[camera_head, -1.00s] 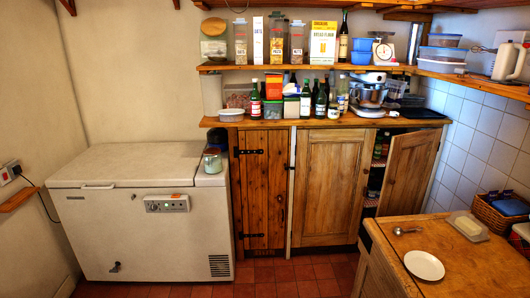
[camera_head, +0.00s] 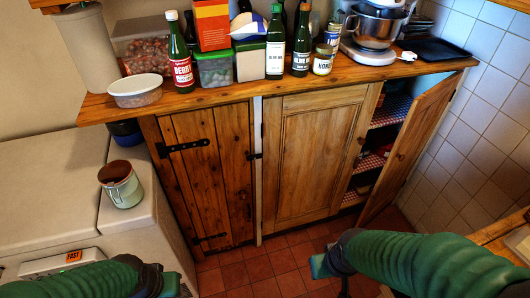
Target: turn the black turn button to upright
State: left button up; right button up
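The small black turn button (camera_head: 254,156) is on the pale upright strip between the dark plank door (camera_head: 205,175) and the lighter panelled door (camera_head: 312,165). It looks roughly horizontal, reaching across the edge of the plank door. My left gripper (camera_head: 172,285) is at the bottom edge, low in front of the white chest, and apart from the button. My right gripper (camera_head: 320,266) is in front of the panelled door over the red floor tiles, below and right of the button. Both are seen mostly from the arm side, so their fingers cannot be made out.
The right cabinet door (camera_head: 412,140) stands open. Bottles and jars crowd the wooden counter (camera_head: 235,94) above the doors. A white chest (camera_head: 50,190) with a jar (camera_head: 121,187) on it fills the left. The front of the plank door is clear.

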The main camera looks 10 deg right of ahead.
aim_at(259, 156)
jog(key=i+l+u, duration=0.15)
jog(key=i+l, duration=0.3)
jog(key=i, duration=0.2)
jog(key=i+l+u, duration=0.2)
jog(key=i+l, duration=0.35)
jog(key=k+j, duration=0.55)
jog(key=j, duration=0.3)
jog(key=k+j+z, duration=0.1)
jog(key=k+j, duration=0.2)
jog(key=j, duration=0.1)
